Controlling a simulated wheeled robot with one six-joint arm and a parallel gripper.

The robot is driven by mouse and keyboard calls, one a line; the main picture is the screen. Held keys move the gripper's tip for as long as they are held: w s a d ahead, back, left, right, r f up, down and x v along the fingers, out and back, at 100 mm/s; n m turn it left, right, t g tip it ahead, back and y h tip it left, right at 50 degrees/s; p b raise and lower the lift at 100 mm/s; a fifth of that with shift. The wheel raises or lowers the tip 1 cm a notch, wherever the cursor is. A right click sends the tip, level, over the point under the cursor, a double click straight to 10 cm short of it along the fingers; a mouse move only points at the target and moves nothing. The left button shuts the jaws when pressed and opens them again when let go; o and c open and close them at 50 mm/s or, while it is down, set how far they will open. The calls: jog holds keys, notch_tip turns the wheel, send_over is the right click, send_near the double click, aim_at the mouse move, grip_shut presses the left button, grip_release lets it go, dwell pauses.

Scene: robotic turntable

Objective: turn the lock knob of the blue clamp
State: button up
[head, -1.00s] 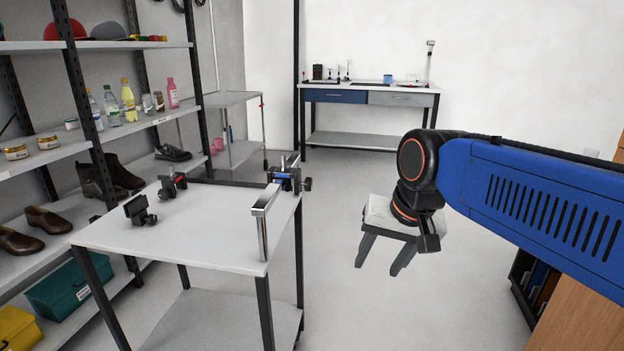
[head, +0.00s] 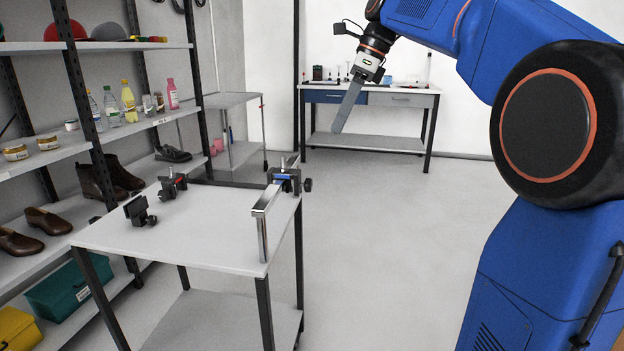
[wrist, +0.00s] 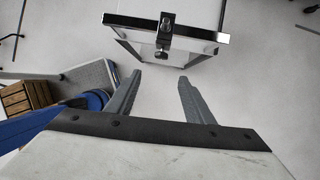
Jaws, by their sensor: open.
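The blue clamp (head: 283,177) sits at the far right corner of the white-topped table, by a chrome bar. Its dark lock knob (head: 308,185) sticks out to the right, past the table edge. The wrist view shows a dark clamp (wrist: 165,30) on the bar near the top middle, with a small knob (wrist: 163,54) below it; its blue part is not clear there. My gripper (head: 338,128) is raised beyond and to the right of the clamp, pointing down. Its fingers (wrist: 160,78) are apart and empty in the wrist view, short of the clamp.
A clamp with red (head: 172,184) and a dark clamp (head: 139,210) stand on the table (head: 190,238). The chrome bar (head: 262,226) runs along the right edge. Shelves with shoes and bottles stand left; a workbench (head: 370,97) stands behind. The floor right of the table is open.

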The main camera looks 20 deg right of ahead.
send_near(306, 185)
jog(key=w+d+x, duration=0.1)
jog(key=x, duration=0.7)
jog(key=shift+w+f, duration=0.15)
jog(key=shift+f, duration=0.2)
jog(key=shift+d, duration=0.1)
jog(key=c, duration=1.1)
jog(key=shift+o, duration=0.2)
